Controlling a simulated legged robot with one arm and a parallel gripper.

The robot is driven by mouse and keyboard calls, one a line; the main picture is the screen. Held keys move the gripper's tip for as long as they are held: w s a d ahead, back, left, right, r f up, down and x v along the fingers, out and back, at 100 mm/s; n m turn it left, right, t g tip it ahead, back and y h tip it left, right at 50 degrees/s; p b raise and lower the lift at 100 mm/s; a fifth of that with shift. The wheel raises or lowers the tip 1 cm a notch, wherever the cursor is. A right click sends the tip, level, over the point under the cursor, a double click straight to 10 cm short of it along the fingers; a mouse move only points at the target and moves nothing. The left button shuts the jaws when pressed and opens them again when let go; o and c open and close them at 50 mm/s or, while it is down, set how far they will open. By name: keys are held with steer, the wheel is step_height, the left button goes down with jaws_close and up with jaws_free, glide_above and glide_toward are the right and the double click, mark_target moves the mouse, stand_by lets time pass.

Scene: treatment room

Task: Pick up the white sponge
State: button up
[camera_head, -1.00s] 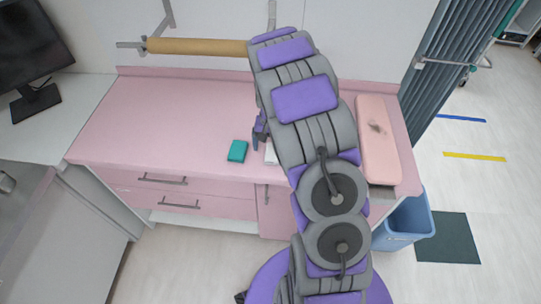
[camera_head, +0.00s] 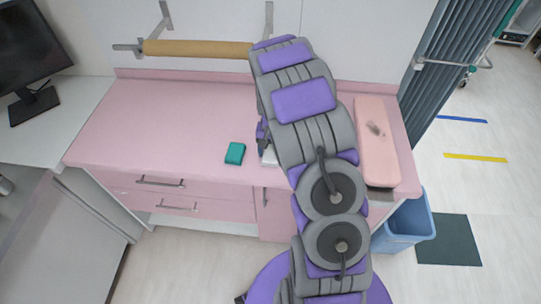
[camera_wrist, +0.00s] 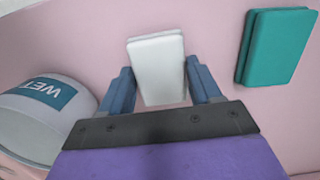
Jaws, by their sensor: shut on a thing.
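The white sponge (camera_wrist: 157,68) is a pale rectangular block between the two blue fingers of my gripper (camera_wrist: 160,75) in the wrist view. The fingers are shut on its sides, and its far end sticks out past the fingertips. In the head view, only a small white edge of the sponge (camera_head: 269,156) shows beside my arm, near the front of the pink counter. My gripper (camera_head: 262,138) is mostly hidden there behind my arm. I cannot tell whether the sponge still touches the counter.
A teal block (camera_head: 235,153) lies left of the sponge on the pink counter (camera_head: 160,120). In the wrist view, a round container marked WET (camera_wrist: 80,100) stands close to the left finger. A pink pad (camera_head: 375,150) lies at the counter's right end. The counter's left part is clear.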

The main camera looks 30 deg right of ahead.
mark_target(271, 153)
steer(key=shift+d, duration=0.2)
steer(key=shift+c, duration=0.3)
steer(key=shift+a+r, duration=0.2)
steer(key=shift+r, duration=0.15)
step_height(271, 153, up, 9)
steer(key=p, duration=0.2)
steer(key=shift+r, duration=0.15)
steer(key=o, duration=0.4)
steer(key=shift+c, duration=1.3)
